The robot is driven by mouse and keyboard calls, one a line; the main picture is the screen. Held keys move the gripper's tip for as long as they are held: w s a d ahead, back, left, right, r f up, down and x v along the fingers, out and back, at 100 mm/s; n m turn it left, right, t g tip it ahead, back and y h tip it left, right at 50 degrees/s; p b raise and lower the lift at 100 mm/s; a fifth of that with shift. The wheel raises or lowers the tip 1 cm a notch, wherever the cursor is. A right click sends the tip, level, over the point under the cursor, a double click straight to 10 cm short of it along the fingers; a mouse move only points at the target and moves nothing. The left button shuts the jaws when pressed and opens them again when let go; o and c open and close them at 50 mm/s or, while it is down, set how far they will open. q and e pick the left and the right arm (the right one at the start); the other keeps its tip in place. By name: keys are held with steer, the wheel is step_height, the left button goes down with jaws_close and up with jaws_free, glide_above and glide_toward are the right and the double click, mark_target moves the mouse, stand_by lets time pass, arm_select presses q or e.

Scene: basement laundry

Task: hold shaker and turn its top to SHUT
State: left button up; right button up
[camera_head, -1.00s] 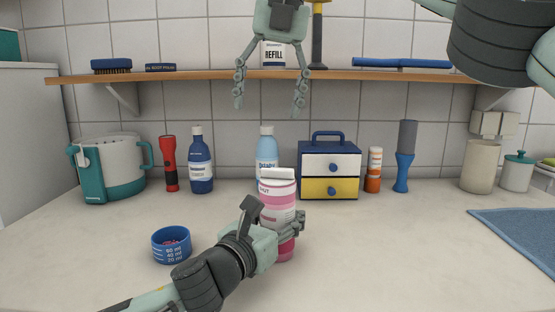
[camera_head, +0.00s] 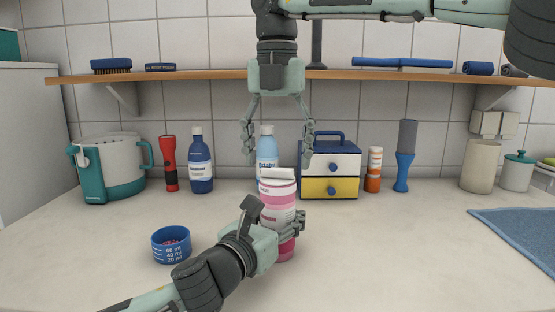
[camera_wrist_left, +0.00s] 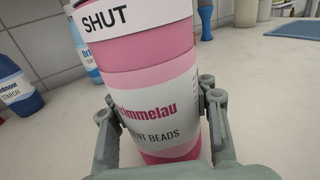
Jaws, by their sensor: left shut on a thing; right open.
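The shaker (camera_head: 278,203) is a pink and white bottle standing upright on the counter, with a white top (camera_head: 277,174). In the left wrist view the shaker (camera_wrist_left: 150,85) fills the middle, with the word SHUT on a white band at its upper end. My left gripper (camera_head: 288,229) is shut around the shaker's body, one finger on each side. My right gripper (camera_head: 278,146) points down, open and empty, above the shaker and apart from its top. Part of the shaker's lower body is hidden by my left gripper.
A light-blue bottle (camera_head: 267,152) and a drawer box (camera_head: 329,168) stand behind. A wooden shelf (camera_head: 400,76) runs above. The right front counter is clear up to a blue mat (camera_head: 520,232).

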steer(key=shift+f, duration=0.6)
steer(key=c, duration=1.2)
steer(key=shift+n, duration=0.3)
steer(key=n, duration=1)
steer(key=shift+n, duration=0.4)
steer(key=shift+d, duration=0.1)
